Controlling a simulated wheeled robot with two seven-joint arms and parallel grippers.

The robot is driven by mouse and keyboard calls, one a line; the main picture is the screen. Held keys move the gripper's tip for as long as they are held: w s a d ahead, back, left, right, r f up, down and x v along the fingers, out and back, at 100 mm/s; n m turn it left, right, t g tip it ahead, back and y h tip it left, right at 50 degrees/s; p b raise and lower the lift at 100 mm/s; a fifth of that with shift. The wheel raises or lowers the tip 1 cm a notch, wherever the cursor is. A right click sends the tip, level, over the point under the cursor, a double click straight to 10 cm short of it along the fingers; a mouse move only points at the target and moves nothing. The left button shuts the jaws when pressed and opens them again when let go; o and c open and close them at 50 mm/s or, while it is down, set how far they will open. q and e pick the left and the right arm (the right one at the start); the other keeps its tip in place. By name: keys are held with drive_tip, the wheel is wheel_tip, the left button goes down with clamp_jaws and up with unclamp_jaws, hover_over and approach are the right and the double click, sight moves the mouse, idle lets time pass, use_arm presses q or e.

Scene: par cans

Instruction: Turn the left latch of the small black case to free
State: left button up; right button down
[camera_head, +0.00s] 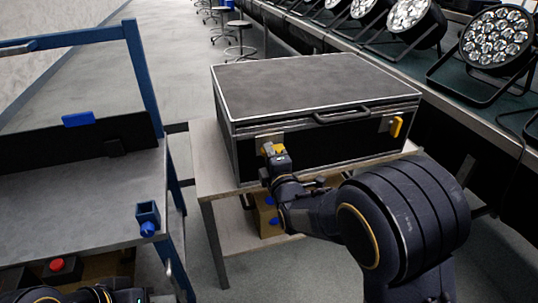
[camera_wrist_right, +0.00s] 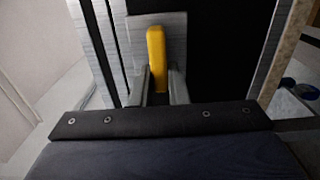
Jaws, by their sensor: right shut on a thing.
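The small black case (camera_head: 315,85) with silver edges stands closed on a grey table. Its left latch (camera_head: 267,148) is a yellow handle on a metal plate, partly hidden by my right gripper (camera_head: 273,154). In the wrist view the yellow handle (camera_wrist_right: 157,60) lies between the two fingers of my right gripper (camera_wrist_right: 160,87), which is shut on it. There the handle runs roughly along the case's lid seam. The right latch (camera_head: 396,126) has a yellow handle standing upright. Only part of my left arm shows at the bottom left; its gripper is out of view.
The table (camera_head: 212,165) under the case has a box with blue items (camera_head: 268,217) below it. A blue-framed workbench (camera_head: 85,210) stands at left. Stage lights (camera_head: 495,38) line a bench at right. Stools (camera_head: 240,40) stand behind on open floor.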

drive_tip(key=c, duration=1.4)
unclamp_jaws()
drive_tip(key=p+v, duration=0.1)
drive_tip(key=v, duration=0.7)
